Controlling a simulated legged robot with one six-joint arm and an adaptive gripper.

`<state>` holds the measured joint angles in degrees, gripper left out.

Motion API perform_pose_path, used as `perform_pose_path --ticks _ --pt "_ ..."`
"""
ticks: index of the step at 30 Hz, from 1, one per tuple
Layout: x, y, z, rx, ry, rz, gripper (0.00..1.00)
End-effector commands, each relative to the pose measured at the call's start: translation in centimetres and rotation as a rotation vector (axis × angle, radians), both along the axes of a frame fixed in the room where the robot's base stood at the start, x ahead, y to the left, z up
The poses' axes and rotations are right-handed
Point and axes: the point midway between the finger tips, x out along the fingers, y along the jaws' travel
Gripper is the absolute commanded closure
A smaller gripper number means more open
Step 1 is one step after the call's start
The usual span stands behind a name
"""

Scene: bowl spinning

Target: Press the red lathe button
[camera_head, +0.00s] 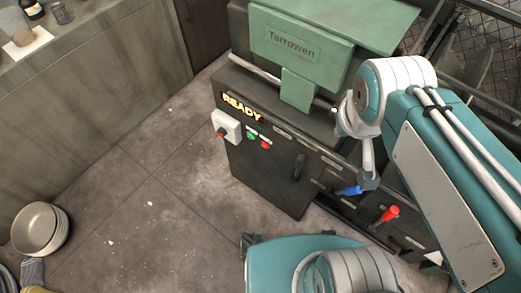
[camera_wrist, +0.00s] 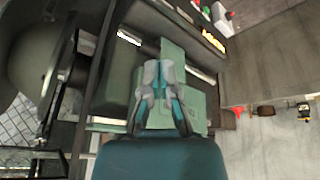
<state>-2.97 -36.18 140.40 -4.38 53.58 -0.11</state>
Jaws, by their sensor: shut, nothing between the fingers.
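In the wrist view the red button (camera_wrist: 195,3) is at the top edge, near the green button (camera_wrist: 206,10). A white box with a red knob (camera_head: 220,134) is left of the buttons. My gripper (camera_wrist: 163,68) is shut and empty. In the wrist view it appears over the lathe's green part, apart from the buttons.
A lit READY sign (camera_head: 242,106) is above the buttons. A metal bowl (camera_head: 40,228) is at the lower left. The floor before the panel is mostly clear.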

Motion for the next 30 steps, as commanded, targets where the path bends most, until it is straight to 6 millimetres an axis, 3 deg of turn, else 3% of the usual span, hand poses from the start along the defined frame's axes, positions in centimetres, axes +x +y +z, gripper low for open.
perform_pose_path --ticks 10,17,30 --pt "6.1 1.5 -4.5 -0.304 0.326 0.257 1.00" --pt "10.2 3.6 -8.5 -0.535 0.501 0.435 1.00" --pt "16.2 10.0 -18.9 -1.038 0.741 0.781 1.00"
